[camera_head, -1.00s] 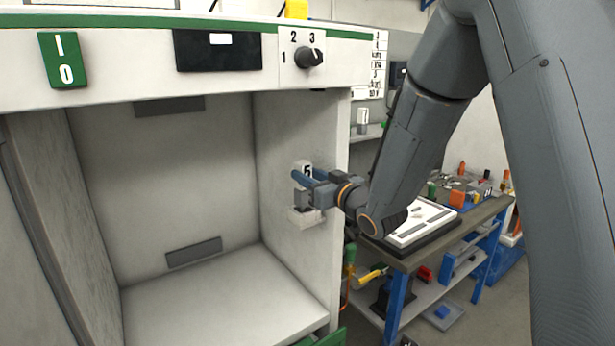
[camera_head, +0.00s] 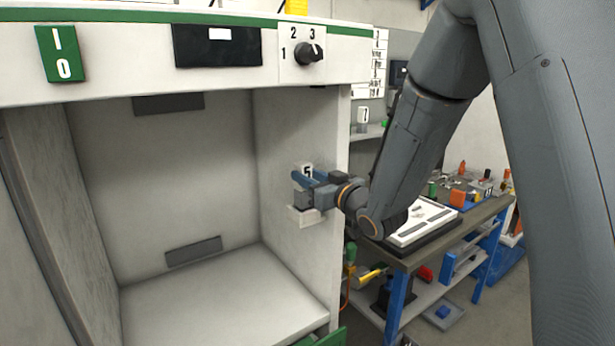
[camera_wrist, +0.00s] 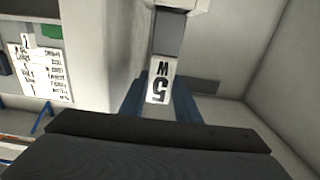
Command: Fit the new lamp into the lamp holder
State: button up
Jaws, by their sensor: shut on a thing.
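The lamp is a small block with a white label reading "5 W" (camera_wrist: 161,82) and a grey lower part (camera_wrist: 169,32). In the head view, its "5" label (camera_head: 307,170) shows above my gripper (camera_head: 305,181). The blue fingers of my gripper (camera_wrist: 158,98) are shut on the lamp from both sides. The lamp holder (camera_head: 303,216) is a small white ledge on the cabinet's right inner wall. It also shows at the top of the wrist view (camera_wrist: 183,5). The lamp's grey part is upright at the holder's top; I cannot tell whether it is seated.
Another lamp, labelled 7 (camera_head: 363,115), stands on a shelf behind. A cluttered workbench (camera_head: 420,255) is at right.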

jog(key=shift+f+b, duration=1.3)
jog(key=shift+f, duration=0.4)
jog(key=o, duration=1.1)
jog(key=shift+o, duration=0.2)
jog(key=b+v, duration=0.2)
jog(key=v, duration=0.5)
jog(key=shift+s+d, duration=0.25)
jog(key=shift+s, duration=0.1)
